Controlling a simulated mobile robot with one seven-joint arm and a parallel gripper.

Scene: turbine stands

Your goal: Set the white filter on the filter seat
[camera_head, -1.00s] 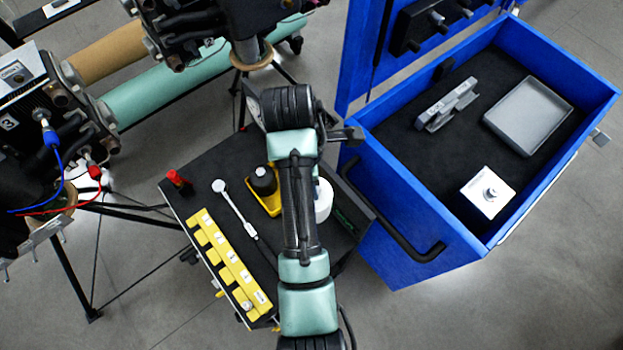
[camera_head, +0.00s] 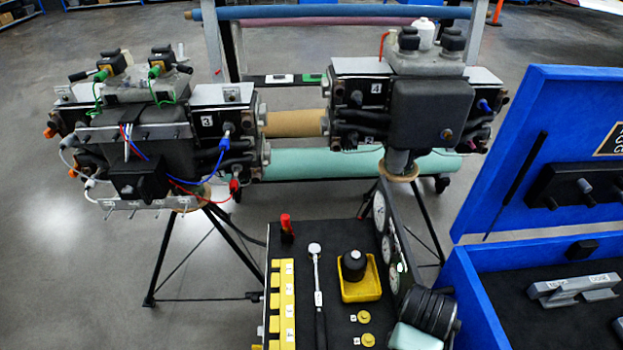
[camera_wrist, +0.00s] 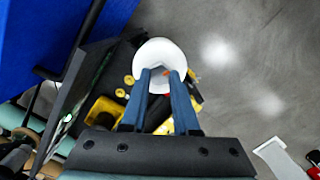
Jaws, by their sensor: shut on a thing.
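The white filter (camera_wrist: 160,50) is held between the blue fingers of my gripper (camera_wrist: 163,82) in the wrist view. It is above the floor and part of the dark cart, with its round rim facing the camera. In the head view my gripper and this filter are out of frame. The turbine stand marked 4 (camera_head: 432,108) stands at the back right. Its top carries several black caps (camera_head: 408,40) and a white part (camera_head: 423,33). I cannot clearly make out the filter seat among them.
The cart (camera_head: 340,240) holds a yellow tray (camera_head: 372,284) with a black filter (camera_head: 353,264), a wrench (camera_head: 317,280), a red-topped item (camera_head: 286,225) and a yellow numbered rack (camera_head: 281,305). Turbine stand 3 (camera_head: 140,150) is at left.

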